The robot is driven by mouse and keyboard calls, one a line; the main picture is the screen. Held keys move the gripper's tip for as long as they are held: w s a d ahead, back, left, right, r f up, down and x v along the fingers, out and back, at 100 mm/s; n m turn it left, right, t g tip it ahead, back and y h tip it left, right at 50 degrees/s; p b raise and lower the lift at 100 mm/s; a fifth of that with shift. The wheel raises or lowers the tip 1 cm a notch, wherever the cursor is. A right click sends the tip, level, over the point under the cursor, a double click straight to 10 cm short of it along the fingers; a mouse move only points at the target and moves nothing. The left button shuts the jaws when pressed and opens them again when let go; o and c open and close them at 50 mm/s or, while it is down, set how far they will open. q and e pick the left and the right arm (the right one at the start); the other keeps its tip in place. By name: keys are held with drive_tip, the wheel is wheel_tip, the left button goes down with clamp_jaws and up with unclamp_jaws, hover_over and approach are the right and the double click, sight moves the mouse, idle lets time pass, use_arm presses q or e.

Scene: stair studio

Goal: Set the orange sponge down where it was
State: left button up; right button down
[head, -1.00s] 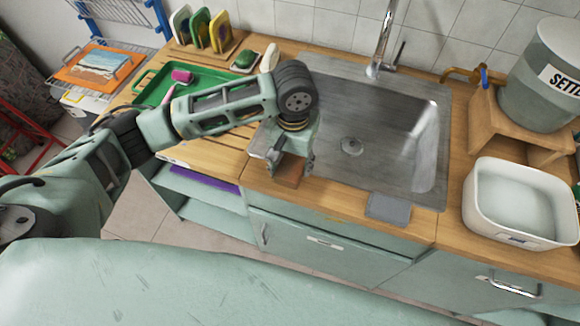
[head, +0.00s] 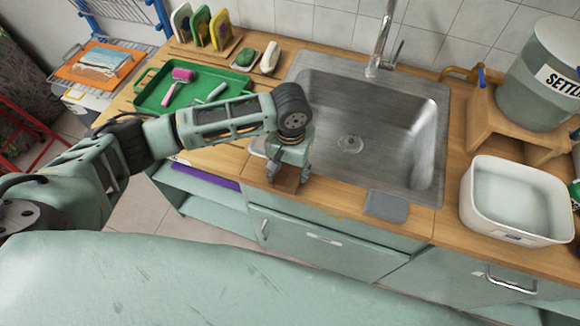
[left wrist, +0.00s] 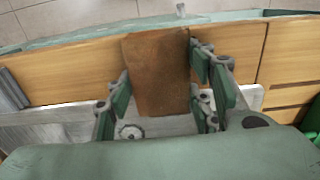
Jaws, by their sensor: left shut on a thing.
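The sponge (head: 287,179), a brown-orange block, is held by my left gripper (head: 288,172) at the wooden front strip of the counter, by the sink's front left corner. In the left wrist view the sponge (left wrist: 158,72) sits between the two green fingers of my left gripper (left wrist: 160,95), which are shut on its sides. Its far end lies over the wood in that view. I cannot tell whether the sponge touches the counter. My right gripper is not in view.
The steel sink (head: 345,110) lies behind my left gripper. A grey cloth or pad (head: 386,206) lies at its front edge. A white tub (head: 520,205) stands at the right. A green tray (head: 153,97) with a pink roller (head: 180,76) is at the left.

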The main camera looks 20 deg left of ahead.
sight(290, 171)
use_arm(q)
drive_tip(key=o, duration=1)
drive_tip(key=shift+r, duration=0.15)
drive_tip(key=shift+r, duration=0.3)
wheel_tip(290, 171, up, 12)
drive_tip(key=b, duration=0.2)
drive_tip(key=shift+b, duration=0.3)
